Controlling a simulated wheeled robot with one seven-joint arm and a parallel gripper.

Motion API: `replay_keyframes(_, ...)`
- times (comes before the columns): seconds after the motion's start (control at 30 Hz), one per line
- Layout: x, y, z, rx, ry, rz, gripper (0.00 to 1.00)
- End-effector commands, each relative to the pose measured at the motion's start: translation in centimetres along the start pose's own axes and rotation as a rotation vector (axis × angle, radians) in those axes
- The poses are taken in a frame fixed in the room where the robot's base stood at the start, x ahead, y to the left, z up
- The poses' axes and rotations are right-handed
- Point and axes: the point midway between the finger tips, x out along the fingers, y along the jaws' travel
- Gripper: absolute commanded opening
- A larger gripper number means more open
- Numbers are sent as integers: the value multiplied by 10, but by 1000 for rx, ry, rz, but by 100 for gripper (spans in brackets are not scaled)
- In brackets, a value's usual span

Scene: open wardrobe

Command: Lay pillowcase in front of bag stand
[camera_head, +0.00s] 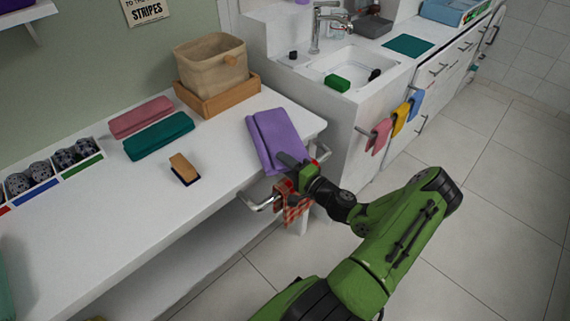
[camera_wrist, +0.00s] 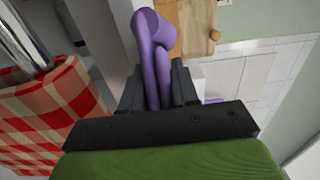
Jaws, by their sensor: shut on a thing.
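A folded purple cloth (camera_head: 273,136), which looks like the pillowcase, lies on the white table near its right end. My gripper (camera_head: 296,172) is at the table's front edge, shut on the near end of this cloth. In the wrist view the purple cloth (camera_wrist: 158,55) runs between the two dark fingers (camera_wrist: 158,88) and bends beyond them. The bag stand appears to be the wooden tray (camera_head: 232,95) holding a beige fabric bag (camera_head: 210,62), at the back of the table. The cloth lies to the right and in front of it.
A red-checked cloth (camera_head: 291,207) hangs on the rail (camera_head: 256,203) under my gripper. A brush (camera_head: 184,168), a teal folded cloth (camera_head: 158,136) and a pink one (camera_head: 141,117) lie left of the stand. A sink counter (camera_head: 345,110) stands at right. Bare tabletop lies before the stand.

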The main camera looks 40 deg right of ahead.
Motion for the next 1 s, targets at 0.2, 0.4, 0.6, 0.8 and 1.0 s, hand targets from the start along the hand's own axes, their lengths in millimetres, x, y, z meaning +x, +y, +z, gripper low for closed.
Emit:
replay_keyframes(0.2,0,3,0,1,-1,0,41)
replay_keyframes(0.4,0,3,0,1,-1,0,55)
replay_keyframes(0.6,0,-1,0,1,0,0,55)
replay_keyframes(0.8,-41,-2,-2,4,6,3,55)
replay_keyframes(1.0,-93,-2,-1,2,5,1,55)
